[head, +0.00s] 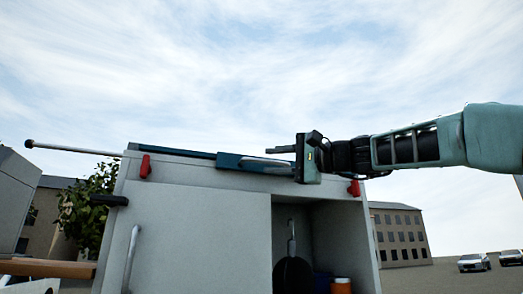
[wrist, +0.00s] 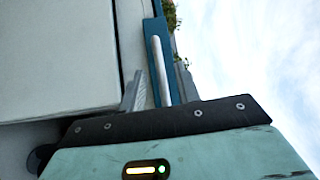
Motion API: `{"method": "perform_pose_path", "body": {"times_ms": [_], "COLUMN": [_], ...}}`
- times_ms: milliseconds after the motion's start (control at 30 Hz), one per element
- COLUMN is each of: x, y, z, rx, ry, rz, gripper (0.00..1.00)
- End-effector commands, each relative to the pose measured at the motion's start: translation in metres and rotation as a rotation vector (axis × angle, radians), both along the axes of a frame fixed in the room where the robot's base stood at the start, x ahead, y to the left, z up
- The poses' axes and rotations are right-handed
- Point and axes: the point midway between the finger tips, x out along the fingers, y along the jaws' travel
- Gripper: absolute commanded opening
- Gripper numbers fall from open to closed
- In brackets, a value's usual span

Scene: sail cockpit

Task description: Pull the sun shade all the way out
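The sun shade shows as a blue strip (head: 228,161) along the top front edge of a grey cabinet. A pale bar handle (head: 262,163) runs along it. The blue strip (wrist: 152,27) and the bar (wrist: 160,68) also show in the wrist view. My gripper (head: 278,150) reaches in from the right, its fingers pointing left at the bar. In the wrist view my gripper (wrist: 163,92) has its two grey fingers apart, with the bar appearing between them and a gap on each side. Whether the bar lies fully within the fingers' depth I cannot tell.
Two red clips (head: 145,166) and (head: 354,188) sit on the cabinet's (head: 190,215) upper front. A thin pole (head: 75,149) sticks out left. An open compartment (head: 318,225) below holds a dark round-ended item and an orange container (head: 341,286). Above is open sky.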

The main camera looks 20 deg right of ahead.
Motion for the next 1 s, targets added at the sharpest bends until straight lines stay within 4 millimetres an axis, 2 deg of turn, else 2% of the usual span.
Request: {"method": "perform_pose_path", "body": {"times_ms": [33, 233, 633, 667, 700, 767, 1000], "x": [0.006, 0.023, 0.027, 0.027, 0.027, 0.027, 0.027], "y": [0.007, 0.024, 0.028, 0.028, 0.028, 0.028, 0.028], "z": [0.006, 0.007, 0.005, 0.005, 0.005, 0.005, 0.005], "rx": [0.001, 0.000, 0.000, 0.000, 0.000, -0.001, -0.001], "ry": [0.003, 0.001, 0.000, 0.000, 0.000, -0.001, -0.001], "rz": [0.002, 0.002, 0.000, 0.000, 0.000, 0.000, 0.000], "gripper": [0.32, 0.32, 0.32, 0.27, 0.16, 0.00, 0.00]}}
